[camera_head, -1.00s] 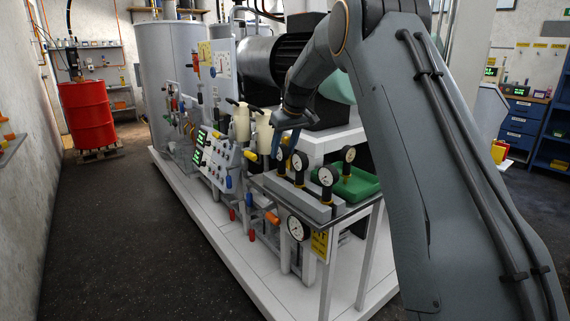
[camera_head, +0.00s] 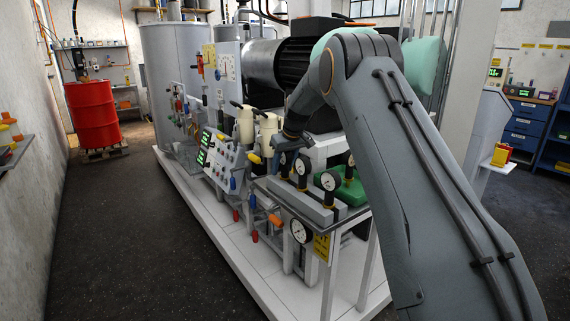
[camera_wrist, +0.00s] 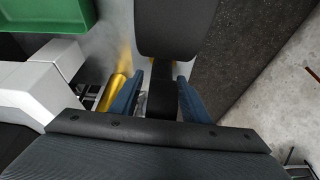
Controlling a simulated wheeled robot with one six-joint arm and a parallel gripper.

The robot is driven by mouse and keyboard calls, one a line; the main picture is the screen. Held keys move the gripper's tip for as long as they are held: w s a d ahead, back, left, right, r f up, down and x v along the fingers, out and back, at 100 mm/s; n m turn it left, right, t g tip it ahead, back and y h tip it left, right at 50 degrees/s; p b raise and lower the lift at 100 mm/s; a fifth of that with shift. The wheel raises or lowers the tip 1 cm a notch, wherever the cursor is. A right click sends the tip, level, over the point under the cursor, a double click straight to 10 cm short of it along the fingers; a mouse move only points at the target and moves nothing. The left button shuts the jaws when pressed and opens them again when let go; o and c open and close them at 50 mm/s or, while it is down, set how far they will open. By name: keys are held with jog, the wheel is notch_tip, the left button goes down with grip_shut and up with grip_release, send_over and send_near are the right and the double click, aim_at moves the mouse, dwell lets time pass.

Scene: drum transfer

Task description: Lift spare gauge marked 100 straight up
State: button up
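Several round dial gauges with white faces, black bodies and yellow collars stand upright on a grey rack (camera_head: 308,202) at the skid's near end. My gripper (camera_head: 287,160) points down at the far-left end of this rack, over a gauge that it mostly hides. In the wrist view, a gauge's black body (camera_wrist: 176,30) and dark stem lie between the two blue fingers of my gripper (camera_wrist: 161,92). The fingers stand either side, with a narrow gap showing on the left. I cannot read any number 100 on the gauges.
Another gauge (camera_head: 329,181) stands at the rack's near end. A green tray (camera_head: 352,192) sits behind the rack, close to my arm. A control panel (camera_head: 222,160) and pale pump cylinders (camera_head: 246,125) are left of my gripper. A red drum (camera_head: 93,114) stands far left.

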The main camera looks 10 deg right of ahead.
grip_shut()
jog(key=shift+r, duration=0.1)
notch_tip(320, 180, up, 10)
jog(key=shift+f+b, duration=0.25)
jog(key=shift+b, duration=0.95)
jog(key=shift+f+b, duration=0.3)
jog(key=shift+f, duration=0.65)
